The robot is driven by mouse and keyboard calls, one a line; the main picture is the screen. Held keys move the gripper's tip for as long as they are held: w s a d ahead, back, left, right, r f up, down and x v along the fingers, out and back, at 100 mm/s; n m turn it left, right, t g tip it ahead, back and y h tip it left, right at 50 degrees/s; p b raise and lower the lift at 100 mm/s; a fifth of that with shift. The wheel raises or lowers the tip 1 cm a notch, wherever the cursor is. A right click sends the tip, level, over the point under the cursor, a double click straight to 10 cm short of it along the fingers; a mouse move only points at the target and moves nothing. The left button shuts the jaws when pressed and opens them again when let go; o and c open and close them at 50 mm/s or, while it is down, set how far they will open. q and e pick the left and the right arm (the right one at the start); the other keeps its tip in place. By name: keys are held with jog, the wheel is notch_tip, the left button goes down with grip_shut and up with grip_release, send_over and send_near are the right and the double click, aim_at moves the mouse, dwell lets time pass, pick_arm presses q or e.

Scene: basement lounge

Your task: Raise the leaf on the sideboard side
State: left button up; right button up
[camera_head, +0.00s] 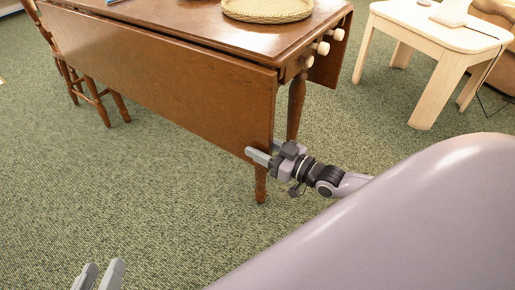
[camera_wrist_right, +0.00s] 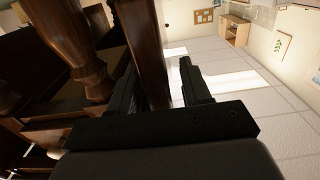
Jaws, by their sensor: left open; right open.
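A brown wooden drop-leaf table (camera_head: 190,12) stands at the upper middle of the head view. Its near leaf (camera_head: 175,75) hangs down along the side facing me. My right gripper (camera_head: 267,152) is at the leaf's lower right corner, one finger in front of the leaf and one partly hidden behind it. In the right wrist view the leaf (camera_wrist_right: 150,50) passes between the two fingers of the open gripper (camera_wrist_right: 160,88). Whether a finger touches it I cannot tell. My left gripper (camera_head: 98,276) is open and empty over the carpet, at the bottom left. I cannot identify which side faces the sideboard.
A woven tray (camera_head: 268,8) lies on the tabletop. Pale knobs (camera_head: 322,48) stick out at the table's right end. A wooden chair (camera_head: 85,50) stands at the left end. A pale side table (camera_head: 435,35) is at the upper right. Green carpet (camera_head: 110,180) before the leaf is clear.

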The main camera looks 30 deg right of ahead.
pick_arm(q)
jog(key=shift+a, duration=0.15)
pick_arm(e)
jog(key=shift+w+a, duration=0.25)
jog(key=shift+w, duration=0.35)
